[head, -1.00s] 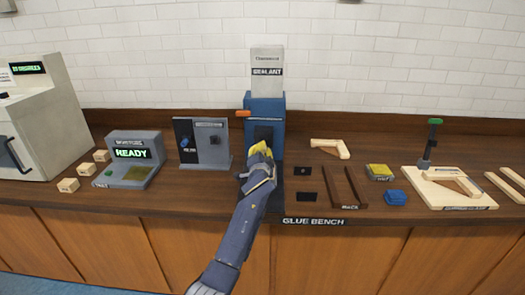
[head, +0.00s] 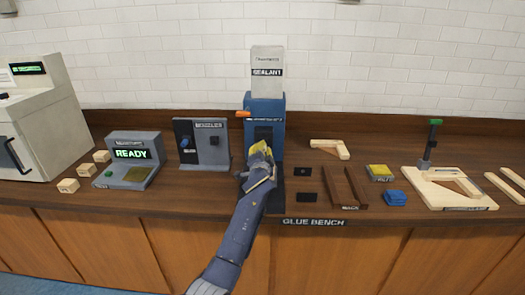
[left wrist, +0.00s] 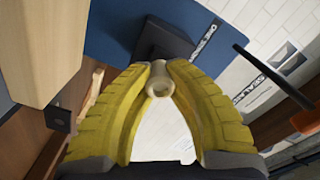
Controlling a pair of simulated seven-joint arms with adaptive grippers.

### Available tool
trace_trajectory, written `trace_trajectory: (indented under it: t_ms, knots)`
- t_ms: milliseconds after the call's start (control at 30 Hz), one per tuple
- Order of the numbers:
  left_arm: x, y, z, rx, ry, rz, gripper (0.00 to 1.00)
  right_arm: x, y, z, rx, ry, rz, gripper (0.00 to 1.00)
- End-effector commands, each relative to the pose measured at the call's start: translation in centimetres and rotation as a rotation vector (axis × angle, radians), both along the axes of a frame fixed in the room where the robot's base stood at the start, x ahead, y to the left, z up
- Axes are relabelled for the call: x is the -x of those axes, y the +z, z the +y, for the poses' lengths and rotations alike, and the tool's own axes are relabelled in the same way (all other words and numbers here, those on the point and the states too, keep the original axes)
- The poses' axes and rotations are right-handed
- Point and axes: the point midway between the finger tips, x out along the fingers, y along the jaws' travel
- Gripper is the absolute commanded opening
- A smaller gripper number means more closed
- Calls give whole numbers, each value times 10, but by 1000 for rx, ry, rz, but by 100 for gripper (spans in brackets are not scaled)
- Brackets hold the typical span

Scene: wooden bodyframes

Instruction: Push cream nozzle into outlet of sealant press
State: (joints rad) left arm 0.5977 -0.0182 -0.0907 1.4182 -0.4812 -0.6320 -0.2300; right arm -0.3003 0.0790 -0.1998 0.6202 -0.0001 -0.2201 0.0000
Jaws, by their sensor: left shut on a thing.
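The sealant press is a blue stand (head: 264,106) with a white container marked SEALANT (head: 267,70) on top and an orange lever (head: 243,114) at its left. My left gripper (head: 259,172) is in front of the press, its yellow fingers partly hidden by my own arm in the head view. In the left wrist view the fingers (left wrist: 159,84) are shut on the cream nozzle (left wrist: 160,72), a small round piece with a hole. A dark block (left wrist: 160,45) on the blue press lies just beyond the nozzle. I cannot tell whether they touch. My right gripper is not seen.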

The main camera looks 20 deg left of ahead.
Motion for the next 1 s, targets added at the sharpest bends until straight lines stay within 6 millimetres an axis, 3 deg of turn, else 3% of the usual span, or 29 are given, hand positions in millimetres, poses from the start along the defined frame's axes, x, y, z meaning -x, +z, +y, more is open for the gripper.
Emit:
trace_trajectory:
  t_ms: [767,800,1000]
  knots:
    - [-16,1,4,1,0,0,0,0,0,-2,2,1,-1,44]
    - [-15,1,4,1,-1,-1,18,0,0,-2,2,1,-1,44]
    - [-15,0,4,0,-1,-1,40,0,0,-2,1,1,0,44]
